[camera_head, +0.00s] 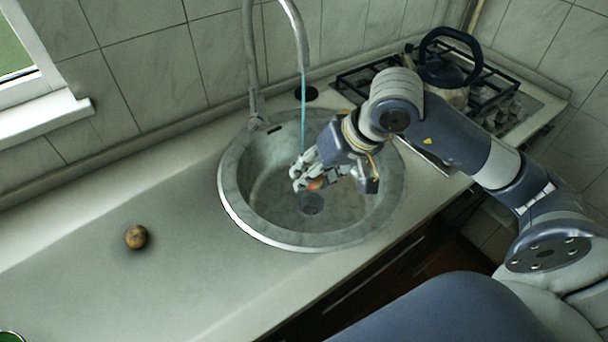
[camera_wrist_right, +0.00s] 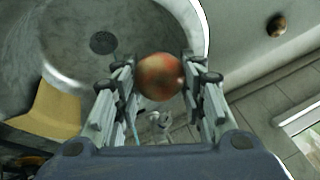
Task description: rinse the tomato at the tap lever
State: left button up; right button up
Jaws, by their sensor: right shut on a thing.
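The tomato (camera_wrist_right: 160,77) is red-orange and sits between the two fingers of my right gripper (camera_wrist_right: 158,80), which is shut on it. In the head view a small part of the tomato (camera_head: 316,184) shows between the fingers of the right gripper (camera_head: 306,180), over the sink bowl. The tap (camera_head: 290,14) arches above the sink. A thin blue water stream (camera_head: 303,110) falls from its spout to the gripper fingers. Whether the water touches the tomato itself I cannot tell. The tap's base (camera_head: 257,122) stands at the sink's back left; I cannot make out a separate lever. My left gripper is not in view.
The round metal sink (camera_head: 232,195) has a dark drain (camera_head: 311,203) below the gripper. A brown round item (camera_head: 136,237) lies on the counter to the left, with free counter around it. A kettle (camera_head: 447,68) stands on the gas hob (camera_head: 505,105) at the back right.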

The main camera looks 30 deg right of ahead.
aim_at(322, 175)
jog(key=shift+w+d+f+m+b, duration=0.15)
jog(key=shift+d+f+m, duration=0.05)
jog(key=shift+d+f, duration=0.25)
jog(key=shift+w+d+f+m+b, duration=0.2)
jog(key=shift+d+f, duration=0.15)
jog(key=shift+f, duration=0.15)
jog(key=shift+d+f, duration=0.1)
jog(key=shift+d, duration=0.2)
jog(key=w+d+f, duration=0.2)
jog(key=w, duration=1.1)
jog(key=shift+w+f, duration=0.35)
jog(key=shift+f, duration=0.05)
jog(key=shift+d, duration=0.1)
jog(key=shift+d, duration=0.1)
